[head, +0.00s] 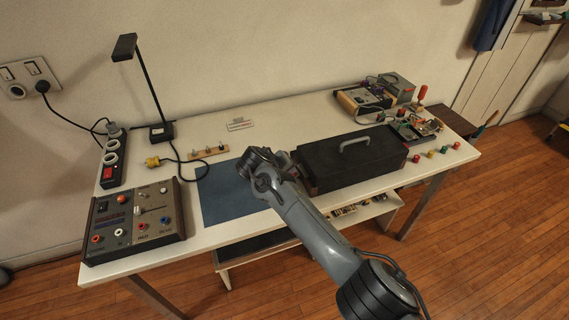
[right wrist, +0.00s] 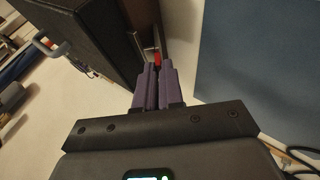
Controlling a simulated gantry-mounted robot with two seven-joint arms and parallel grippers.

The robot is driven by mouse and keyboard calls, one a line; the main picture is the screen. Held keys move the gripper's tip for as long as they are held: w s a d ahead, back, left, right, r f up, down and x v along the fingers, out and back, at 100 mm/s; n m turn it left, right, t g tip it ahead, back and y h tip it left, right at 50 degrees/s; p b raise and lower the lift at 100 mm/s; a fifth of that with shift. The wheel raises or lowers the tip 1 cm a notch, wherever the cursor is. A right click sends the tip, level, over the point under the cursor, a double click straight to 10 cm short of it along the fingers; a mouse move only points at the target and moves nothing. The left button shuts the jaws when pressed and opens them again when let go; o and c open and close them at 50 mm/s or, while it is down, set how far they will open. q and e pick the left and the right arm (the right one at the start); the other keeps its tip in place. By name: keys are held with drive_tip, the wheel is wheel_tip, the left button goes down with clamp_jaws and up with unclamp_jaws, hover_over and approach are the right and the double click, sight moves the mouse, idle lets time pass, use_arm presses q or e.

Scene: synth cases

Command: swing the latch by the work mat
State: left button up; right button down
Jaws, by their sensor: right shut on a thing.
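The dark case (head: 365,162) with a grey handle stands at the right edge of the blue work mat (head: 222,198). My right gripper (head: 272,168) is at the case's left end, over the mat's right side; its fingertips are hidden in the head view. In the right wrist view its purple fingers (right wrist: 152,72) are shut beside the dark case (right wrist: 95,35), at a small metal latch with a red part (right wrist: 156,38). The fingers cover most of the latch, so its angle cannot be told. The mat (right wrist: 258,50) lies to the right there. My left gripper is out of view.
A control panel (head: 137,222), a power strip (head: 112,165) and a desk lamp (head: 158,130) stand at the left. Electronic boxes (head: 363,102) and several coloured knobs (head: 443,153) are at the right. The table's back middle is mostly clear.

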drive_tip(key=d+y+p, duration=0.1)
drive_tip(key=p, duration=0.1)
drive_tip(key=r+g+y+p, duration=0.1)
drive_tip(key=p, duration=0.2)
drive_tip(key=shift+w+d+r+m, duration=0.25)
drive_tip(key=shift+d+m, duration=0.05)
drive_tip(key=shift+d, duration=0.05)
drive_tip(key=shift+w+d+f+y+p, duration=0.1)
drive_tip(key=shift+d+y+p, duration=0.05)
drive_tip(key=shift+y+p, duration=0.25)
drive_tip(key=shift+f, duration=0.1)
drive_tip(key=c, duration=1.3)
unclamp_jaws()
drive_tip(key=shift+o, duration=0.2)
